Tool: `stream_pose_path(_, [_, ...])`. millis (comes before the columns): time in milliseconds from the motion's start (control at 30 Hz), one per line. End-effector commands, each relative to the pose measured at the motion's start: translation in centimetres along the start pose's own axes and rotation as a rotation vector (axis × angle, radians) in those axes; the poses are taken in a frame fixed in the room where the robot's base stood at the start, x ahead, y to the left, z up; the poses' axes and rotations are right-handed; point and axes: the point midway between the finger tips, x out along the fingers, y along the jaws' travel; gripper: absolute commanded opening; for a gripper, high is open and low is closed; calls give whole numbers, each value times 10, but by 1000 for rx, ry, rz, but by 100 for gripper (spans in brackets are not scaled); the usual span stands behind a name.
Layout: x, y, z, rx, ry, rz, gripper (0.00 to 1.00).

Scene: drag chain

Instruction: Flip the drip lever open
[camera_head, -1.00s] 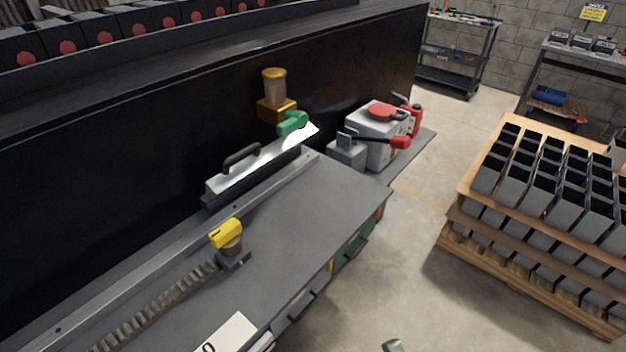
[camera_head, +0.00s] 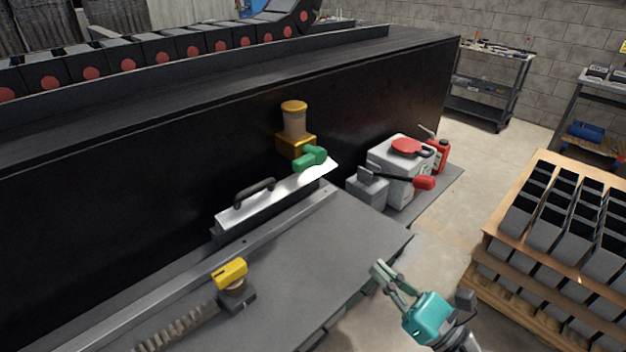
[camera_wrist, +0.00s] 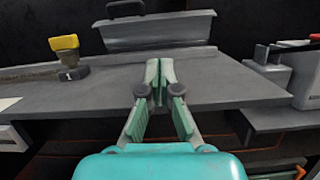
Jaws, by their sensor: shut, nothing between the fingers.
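The drip oiler (camera_head: 294,122) is a brass-yellow unit with an amber cup, mounted on the black wall above the grey bench. Its green lever (camera_head: 312,158) sticks out below the cup, toward the right and front. The lever does not show in the wrist view. My gripper (camera_head: 380,268) is teal, at the bench's front right edge, well apart from the lever, below and to the right of it in the head view. In the wrist view its fingertips (camera_wrist: 160,68) are together and empty, pointing over the bench toward the wall.
A shiny slanted guard (camera_head: 275,200) with a black handle stands below the oiler. A yellow knob (camera_head: 230,272) sits on the bench. A grey pump box with a red-ended handle (camera_head: 424,183) stands at right.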

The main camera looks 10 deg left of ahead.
Motion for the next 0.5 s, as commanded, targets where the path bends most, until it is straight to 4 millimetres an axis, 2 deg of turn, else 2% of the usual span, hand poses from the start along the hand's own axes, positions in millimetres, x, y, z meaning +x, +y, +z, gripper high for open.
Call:
stream_pose_path(133, [4, -6, 2, -49, 19, 1, 0])
stream_pose_path(500, [6, -7, 2, -53, 21, 2, 0])
